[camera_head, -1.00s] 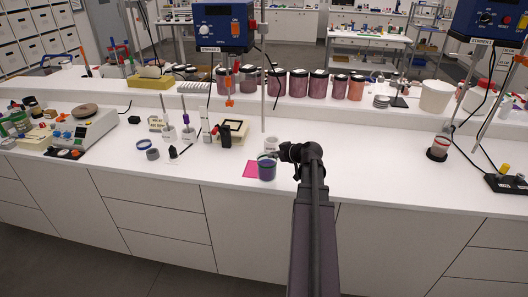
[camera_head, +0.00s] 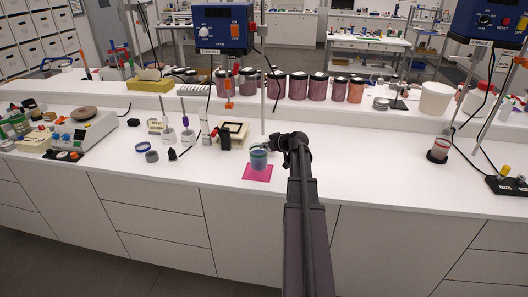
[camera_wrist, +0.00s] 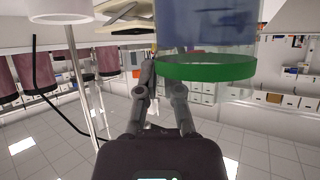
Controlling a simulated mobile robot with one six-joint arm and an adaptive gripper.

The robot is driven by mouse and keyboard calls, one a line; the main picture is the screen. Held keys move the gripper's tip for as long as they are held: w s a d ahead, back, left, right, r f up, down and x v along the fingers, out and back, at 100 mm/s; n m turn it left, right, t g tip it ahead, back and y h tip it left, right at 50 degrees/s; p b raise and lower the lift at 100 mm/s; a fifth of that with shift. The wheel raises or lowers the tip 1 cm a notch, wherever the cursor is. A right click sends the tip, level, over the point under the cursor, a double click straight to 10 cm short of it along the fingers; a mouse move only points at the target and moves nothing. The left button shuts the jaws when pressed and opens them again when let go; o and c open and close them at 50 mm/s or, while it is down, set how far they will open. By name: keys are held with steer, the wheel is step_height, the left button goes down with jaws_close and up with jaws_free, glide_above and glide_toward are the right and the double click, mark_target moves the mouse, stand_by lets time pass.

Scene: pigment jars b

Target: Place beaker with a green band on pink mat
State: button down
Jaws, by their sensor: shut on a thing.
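The beaker (camera_head: 259,160) is clear with blue contents and a green band near its rim. In the head view it stands upright over the back part of the pink mat (camera_head: 258,176). I cannot tell whether its base touches the mat. My gripper (camera_head: 274,149) reaches in from the right and is shut on the beaker near its upper part. In the wrist view, the green band (camera_wrist: 205,70) shows just beyond my gripper fingers (camera_wrist: 160,70), with the blue contents (camera_wrist: 205,25) above it in the picture. The mat's part behind the beaker is hidden.
A cream tray (camera_head: 236,128) and a black item (camera_head: 225,138) stand behind and left of the mat. Purple jars (camera_head: 298,86) line the raised shelf. A stand with a beaker (camera_head: 438,149) is far right. The counter in front and left of the mat is clear.

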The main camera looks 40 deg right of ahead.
mark_target(264, 151)
steer(key=shift+w+d+f+b, duration=0.1)
steer(key=shift+w+f+b, duration=0.2)
steer(key=shift+f+b, duration=0.65)
steer(key=shift+w+d+f+b, duration=0.1)
steer(key=shift+w+f+b, duration=0.2)
steer(key=shift+f+b, duration=0.6)
steer(key=c, duration=0.8)
jaws_free()
steer(key=shift+r, duration=0.1)
